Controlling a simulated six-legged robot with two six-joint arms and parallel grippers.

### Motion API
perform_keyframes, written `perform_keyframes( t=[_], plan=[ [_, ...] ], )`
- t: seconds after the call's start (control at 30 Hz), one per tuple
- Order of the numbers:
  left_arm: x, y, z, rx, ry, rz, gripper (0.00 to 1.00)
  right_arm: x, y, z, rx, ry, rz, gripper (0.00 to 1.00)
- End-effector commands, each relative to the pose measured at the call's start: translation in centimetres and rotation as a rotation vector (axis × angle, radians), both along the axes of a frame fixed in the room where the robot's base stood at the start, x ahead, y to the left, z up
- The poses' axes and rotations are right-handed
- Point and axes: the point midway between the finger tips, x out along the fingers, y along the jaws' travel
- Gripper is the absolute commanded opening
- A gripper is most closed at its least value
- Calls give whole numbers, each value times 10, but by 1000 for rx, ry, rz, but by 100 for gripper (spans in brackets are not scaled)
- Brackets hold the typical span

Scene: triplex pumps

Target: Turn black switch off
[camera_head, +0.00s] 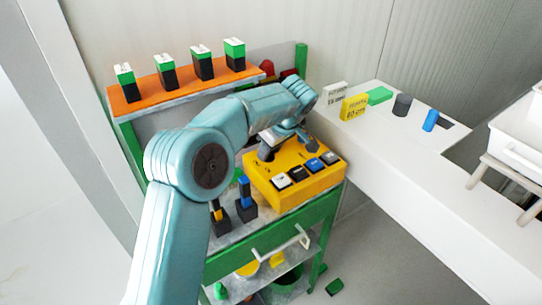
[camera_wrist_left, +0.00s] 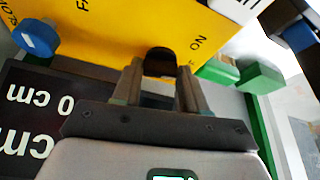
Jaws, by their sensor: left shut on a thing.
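The yellow control box (camera_head: 268,184) sits on the green workbench and fills the top of the left wrist view (camera_wrist_left: 100,35). In that view the black switch (camera_wrist_left: 160,60) stands out from the box face near an "ON" label. My left gripper (camera_wrist_left: 160,72) has one finger on each side of the switch and is shut on it. In the head view my left arm reaches over the bench to the back of the box. The fingers and switch are hard to make out there. My right gripper is in neither view.
A blue knob (camera_wrist_left: 38,38) sits beside the switch. Green-and-black blocks (camera_head: 234,55) stand on the orange shelf (camera_head: 135,98). A white ledge (camera_head: 385,150) on the right holds signs and small parts.

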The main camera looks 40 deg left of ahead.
Motion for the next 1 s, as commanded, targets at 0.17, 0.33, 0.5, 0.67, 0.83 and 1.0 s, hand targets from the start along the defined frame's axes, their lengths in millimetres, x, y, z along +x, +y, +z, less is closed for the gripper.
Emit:
perform_keyframes(
  t=[0.17, 0.33, 0.5, 0.67, 0.83, 1.0],
  plan=[
    [-1, 4, 0, 7, -4, -104, 12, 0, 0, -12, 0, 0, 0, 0],
    [-1, 4, 2, 8, -5, -174, 12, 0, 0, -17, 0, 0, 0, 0],
    [-1, 4, 3, 8, -6, -211, 12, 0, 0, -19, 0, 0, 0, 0],
    [-1, 4, 4, 8, -7, -224, 12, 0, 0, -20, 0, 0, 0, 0],
    [0, 4, 4, 8, -9, -226, 12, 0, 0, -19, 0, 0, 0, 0],
    [0, 4, 4, 8, -10, -225, 46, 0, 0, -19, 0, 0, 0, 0]
  ],
)
